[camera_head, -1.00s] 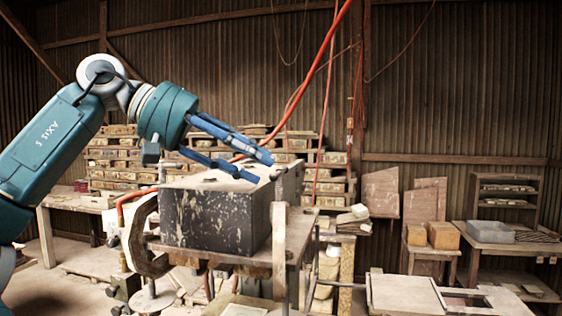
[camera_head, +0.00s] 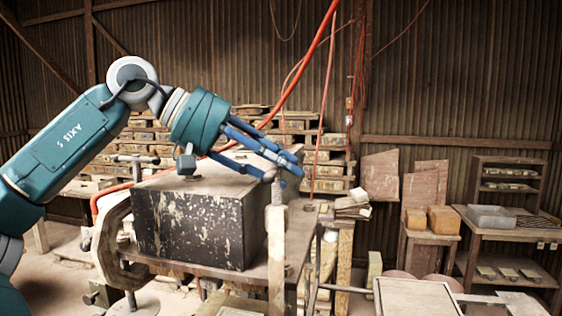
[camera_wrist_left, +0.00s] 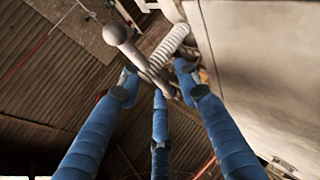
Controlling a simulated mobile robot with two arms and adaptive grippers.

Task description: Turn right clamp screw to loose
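The right clamp (camera_head: 277,250) stands upright at the right front edge of the dark, paint-splashed block (camera_head: 195,225); its top end is near my left gripper's fingers. The wrist view shows the pale threaded screw (camera_wrist_left: 170,45) and a crossbar handle with a ball end (camera_wrist_left: 117,34). My left gripper (camera_head: 292,168) reaches over the block from the left, its blue fingers spread around the top of the clamp. In the wrist view its fingertips (camera_wrist_left: 157,75) are apart, with the handle bar by them; contact cannot be told. My right gripper is out of view.
The left C-clamp (camera_head: 105,250) grips the table's left side. Red hoses (camera_head: 290,90) hang behind the arm. Stacked tiles (camera_head: 300,135) stand at the back, and a low table (camera_head: 415,297) is at the right front. The floor between is cluttered.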

